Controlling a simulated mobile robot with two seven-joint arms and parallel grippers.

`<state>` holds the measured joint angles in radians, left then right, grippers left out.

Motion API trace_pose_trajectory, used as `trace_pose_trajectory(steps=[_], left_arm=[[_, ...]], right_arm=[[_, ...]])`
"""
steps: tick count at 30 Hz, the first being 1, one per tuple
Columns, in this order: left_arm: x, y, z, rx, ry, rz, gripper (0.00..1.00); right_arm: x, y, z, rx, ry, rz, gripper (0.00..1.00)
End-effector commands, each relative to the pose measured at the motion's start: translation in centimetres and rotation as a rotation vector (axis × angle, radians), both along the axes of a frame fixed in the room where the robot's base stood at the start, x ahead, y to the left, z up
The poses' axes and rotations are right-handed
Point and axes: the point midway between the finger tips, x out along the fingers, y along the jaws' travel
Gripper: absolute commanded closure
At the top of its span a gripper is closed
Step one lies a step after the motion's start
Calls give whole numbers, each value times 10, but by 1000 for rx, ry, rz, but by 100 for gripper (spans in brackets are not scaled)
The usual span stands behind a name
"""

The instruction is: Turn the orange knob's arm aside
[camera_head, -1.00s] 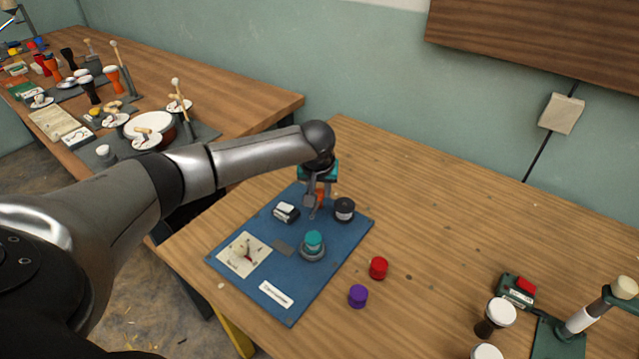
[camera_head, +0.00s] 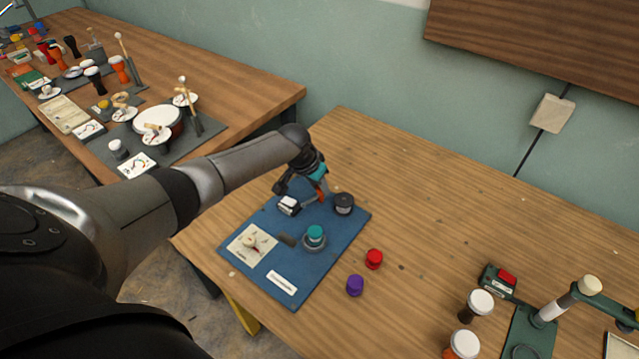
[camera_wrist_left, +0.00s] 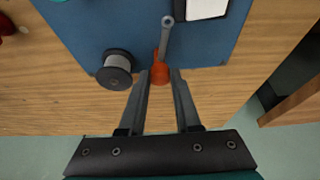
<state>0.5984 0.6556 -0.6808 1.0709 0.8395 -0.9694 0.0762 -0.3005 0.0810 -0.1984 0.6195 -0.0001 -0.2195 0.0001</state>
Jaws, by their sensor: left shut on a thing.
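The orange knob (camera_wrist_left: 160,73) stands on the blue board (camera_wrist_left: 105,25) near its far edge. Its grey arm (camera_wrist_left: 165,42) ends in a ring and reaches up the left wrist view, passing just left of the white-topped block. My left gripper (camera_wrist_left: 161,76) is shut on the orange knob, one finger on each side. In the head view my left gripper (camera_head: 319,195) is tilted over the far part of the board and mostly hides the knob. My right gripper is not in view.
On the board are a black spool (camera_head: 344,203), a white-topped block (camera_head: 289,205), a teal knob (camera_head: 315,234) and a dial panel (camera_head: 251,245). Red (camera_head: 374,259) and purple (camera_head: 355,285) pieces lie beside the board.

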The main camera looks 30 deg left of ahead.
Motion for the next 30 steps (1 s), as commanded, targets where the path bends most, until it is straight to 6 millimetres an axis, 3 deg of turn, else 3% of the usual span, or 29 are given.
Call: trace_pose_trajectory(steps=[18, 30], left_arm=[[2, 5, -4, -1, -1, -558, 100], [3, 5, -2, -1, 0, -759, 100]], right_arm=[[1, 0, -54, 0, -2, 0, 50], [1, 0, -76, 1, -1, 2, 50]])
